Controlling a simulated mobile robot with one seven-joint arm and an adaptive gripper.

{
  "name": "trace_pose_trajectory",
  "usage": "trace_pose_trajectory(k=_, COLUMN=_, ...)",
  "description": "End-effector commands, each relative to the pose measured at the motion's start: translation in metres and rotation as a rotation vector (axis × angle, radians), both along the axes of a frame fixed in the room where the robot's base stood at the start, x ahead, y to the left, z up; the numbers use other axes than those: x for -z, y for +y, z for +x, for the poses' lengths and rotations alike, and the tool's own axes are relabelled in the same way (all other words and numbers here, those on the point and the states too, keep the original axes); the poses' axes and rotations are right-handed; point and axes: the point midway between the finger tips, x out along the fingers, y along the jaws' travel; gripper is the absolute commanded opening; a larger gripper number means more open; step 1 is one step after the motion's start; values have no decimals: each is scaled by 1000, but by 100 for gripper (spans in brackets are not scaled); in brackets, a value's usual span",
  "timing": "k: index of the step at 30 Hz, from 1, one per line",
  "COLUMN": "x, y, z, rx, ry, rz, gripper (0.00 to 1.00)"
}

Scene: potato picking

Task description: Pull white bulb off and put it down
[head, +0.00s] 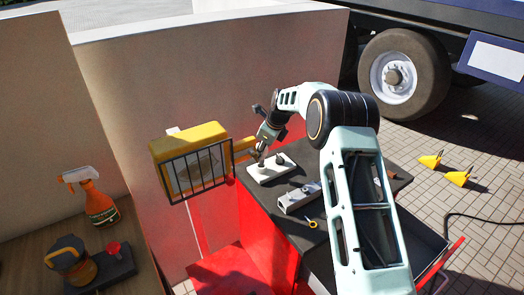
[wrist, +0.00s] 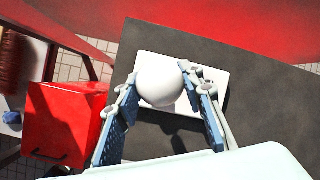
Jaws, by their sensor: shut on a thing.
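The white bulb (wrist: 160,80) is round and smooth and sits between the two blue-padded fingers of my gripper (wrist: 160,95) in the wrist view. The fingers are shut on its sides. Behind it in that view lies a white rectangular base (wrist: 218,80) on the dark tabletop. I cannot tell whether the bulb touches the base. In the head view my gripper (head: 258,156) points down at the left end of the white base (head: 270,172), and the bulb is too small to make out there.
A grey block (head: 298,198) and a small yellow ring-ended item (head: 311,223) lie nearer on the dark tabletop (head: 345,185). A yellow floodlight with a black grille (head: 190,140) stands close to the left. The red box (wrist: 65,120) shows beside the table in the wrist view.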

Motion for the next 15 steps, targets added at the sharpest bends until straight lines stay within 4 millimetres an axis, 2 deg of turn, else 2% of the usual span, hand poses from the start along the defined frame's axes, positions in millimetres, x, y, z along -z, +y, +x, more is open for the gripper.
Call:
trace_pose_trajectory(k=5, x=-5, y=0, z=0, rx=0, ry=-1, rz=0, gripper=12)
trace_pose_trajectory(k=15, x=-30, y=0, z=0, rx=-1, ry=-2, rz=0, gripper=12)
